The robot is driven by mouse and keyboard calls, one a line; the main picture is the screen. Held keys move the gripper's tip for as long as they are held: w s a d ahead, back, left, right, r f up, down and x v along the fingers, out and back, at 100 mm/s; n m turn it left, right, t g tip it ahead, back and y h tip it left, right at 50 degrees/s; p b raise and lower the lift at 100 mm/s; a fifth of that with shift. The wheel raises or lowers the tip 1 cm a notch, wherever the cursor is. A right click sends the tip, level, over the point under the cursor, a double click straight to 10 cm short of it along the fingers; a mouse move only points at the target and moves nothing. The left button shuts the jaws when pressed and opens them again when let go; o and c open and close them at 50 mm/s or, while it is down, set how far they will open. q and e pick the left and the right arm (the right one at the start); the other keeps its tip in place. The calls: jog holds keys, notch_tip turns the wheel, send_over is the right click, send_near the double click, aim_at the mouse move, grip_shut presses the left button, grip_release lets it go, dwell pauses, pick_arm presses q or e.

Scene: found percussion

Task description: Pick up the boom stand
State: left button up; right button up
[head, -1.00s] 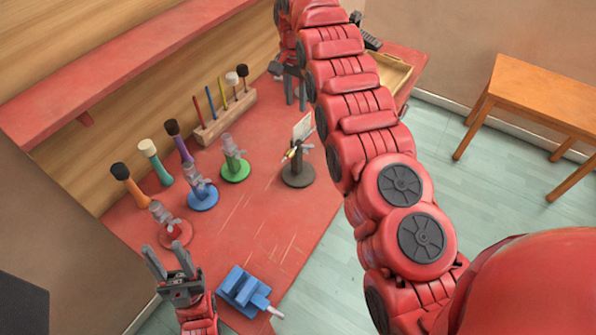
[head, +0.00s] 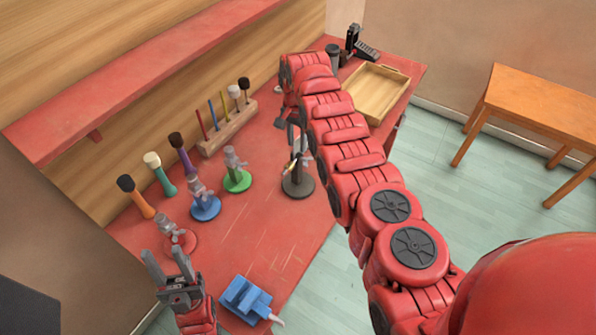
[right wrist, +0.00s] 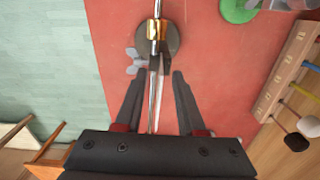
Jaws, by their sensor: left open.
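The boom stand (head: 298,187) stands upright on the red bench, with a dark round base and a brass-coloured fitting. In the right wrist view its base (right wrist: 172,40) lies ahead of my right gripper (right wrist: 160,74). The stand's thin pale rod runs between that gripper's spread fingers, with gaps at both sides. A grey wing nut sits beside the left fingertip; I cannot tell if they touch. In the head view my right gripper (head: 290,122) is at the stand's upper part, partly hidden by my arm. My left gripper (head: 168,262) is open and empty near the red-based stand.
Stands with red (head: 178,243), blue (head: 205,208) and green (head: 237,181) bases line the bench. Mallets (head: 135,197) stand behind, beside a wooden rack (head: 228,130). A blue clamp-like block (head: 245,297) lies in front. A wooden tray (head: 390,82) is at the far right.

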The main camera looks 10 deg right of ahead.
jog(key=shift+f, duration=0.3)
grip_shut()
dwell(1.2)
